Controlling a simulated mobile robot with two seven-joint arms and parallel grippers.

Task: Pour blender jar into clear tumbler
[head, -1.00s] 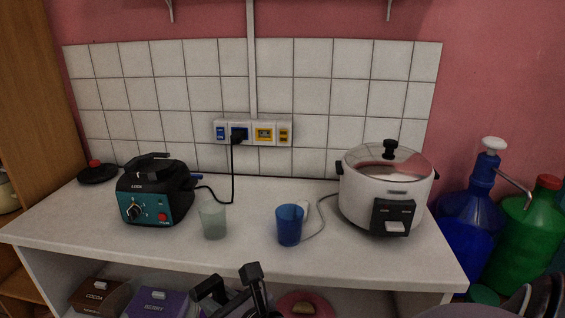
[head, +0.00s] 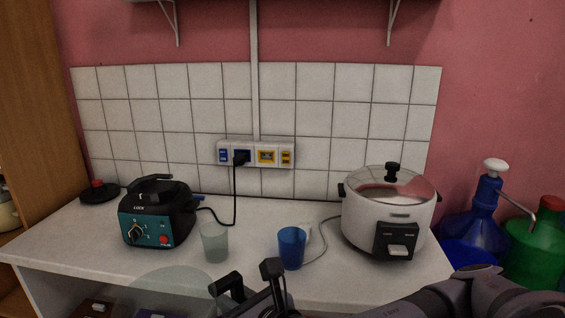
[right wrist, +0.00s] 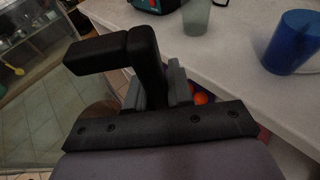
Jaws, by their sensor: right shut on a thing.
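The clear tumbler (head: 214,244) is a pale, see-through cup standing upright on the counter, right of the blender base (head: 152,222). It also shows at the top of the right wrist view (right wrist: 196,16). A large pale, see-through rounded shape, which looks like the blender jar (head: 165,290), shows at the bottom of the head view, just left of my right gripper (head: 248,280). My right gripper is shut on it, in front of the counter's front edge and below the tumbler in the picture. The jar's lower part is cut off, and its contents cannot be told. My left gripper is not in view.
A white rice cooker (head: 385,222) stands farther right. A black cord (head: 234,195) runs from the blender base to the wall socket. The counter's front left is bare.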

